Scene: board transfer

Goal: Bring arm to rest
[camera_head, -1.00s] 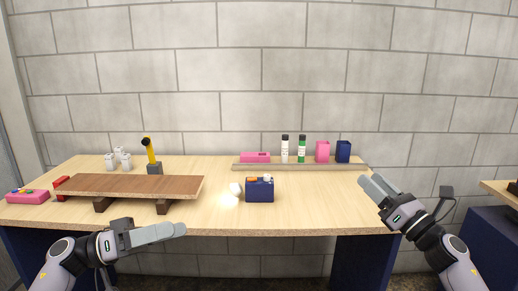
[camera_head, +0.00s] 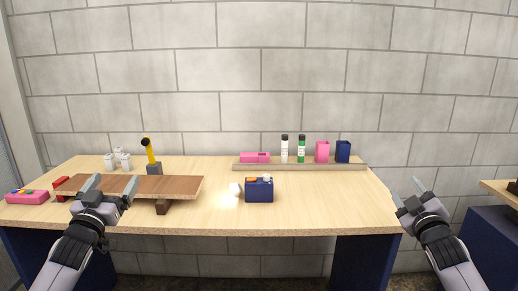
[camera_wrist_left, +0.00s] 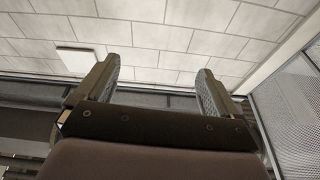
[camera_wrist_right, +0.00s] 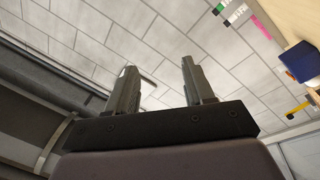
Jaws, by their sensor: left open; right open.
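My left gripper (camera_head: 111,186) is raised in front of the brown wooden board at the left of the table in the head view. Its fingers point up and are apart, with nothing between them. It also shows open and empty in the left wrist view (camera_wrist_left: 157,85). My right gripper (camera_head: 408,190) is just off the right end of the table, fingers up, apart and empty. In the right wrist view (camera_wrist_right: 160,88) its two fingers are also spread with nothing held.
The brown board (camera_head: 172,186) lies raised on dark blocks on the table (camera_head: 330,213). A blue box (camera_head: 259,192) stands mid-table. Bottles and pink and blue containers stand on a shelf (camera_head: 310,167) at the back. A second table (camera_head: 500,190) is at the far right.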

